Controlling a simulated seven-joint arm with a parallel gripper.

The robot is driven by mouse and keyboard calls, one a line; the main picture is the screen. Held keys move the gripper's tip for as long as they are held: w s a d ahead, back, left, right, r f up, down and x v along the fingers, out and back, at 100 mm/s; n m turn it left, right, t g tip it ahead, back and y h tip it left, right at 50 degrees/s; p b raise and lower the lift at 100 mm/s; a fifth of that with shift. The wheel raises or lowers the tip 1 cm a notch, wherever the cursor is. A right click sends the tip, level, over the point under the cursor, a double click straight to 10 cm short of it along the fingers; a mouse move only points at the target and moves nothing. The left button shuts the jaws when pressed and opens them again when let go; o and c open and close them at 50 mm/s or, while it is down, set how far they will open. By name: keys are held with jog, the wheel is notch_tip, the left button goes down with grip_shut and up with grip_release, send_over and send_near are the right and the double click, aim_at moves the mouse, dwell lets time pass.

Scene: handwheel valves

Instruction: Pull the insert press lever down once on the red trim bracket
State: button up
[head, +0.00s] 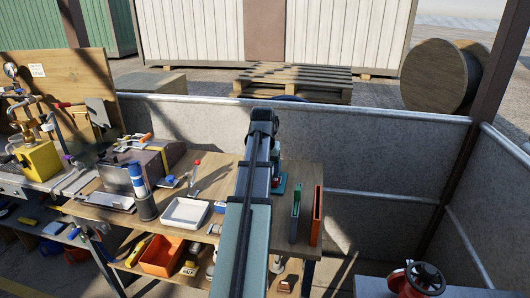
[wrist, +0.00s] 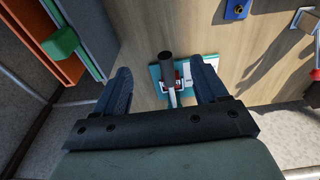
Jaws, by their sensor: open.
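The insert press shows in the wrist view, with a teal base (wrist: 155,76) on the wooden bench and a lever with a dark cylindrical grip (wrist: 167,66). A small red part, apparently the trim bracket (wrist: 178,82), sits at the press behind the lever and is partly hidden. My gripper (wrist: 161,70) is open, with one finger on each side of the lever and a visible gap on both sides. Nothing is held. In the head view my arm hides the gripper and most of the press; only a teal edge (head: 281,184) shows.
Upright green (head: 295,215) and orange (head: 316,215) items stand at the bench's right end. A blue block (wrist: 237,9) with a brass-coloured hole lies near the press.

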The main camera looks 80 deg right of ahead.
jog(key=shift+h, duration=0.7)
jog(key=shift+d+r+x, duration=0.1)
jog(key=shift+d+x, duration=0.2)
jog(key=shift+x, duration=1.35)
jog(key=shift+d+r+x, duration=0.1)
jog(key=shift+d+x, duration=0.15)
jog(key=shift+x, duration=1.45)
jog(key=shift+d+x, duration=0.3)
jog(key=shift+x, duration=1.35)
jog(key=shift+w+f, duration=0.1)
jog(key=shift+w, duration=0.1)
jog(key=c, duration=1.2)
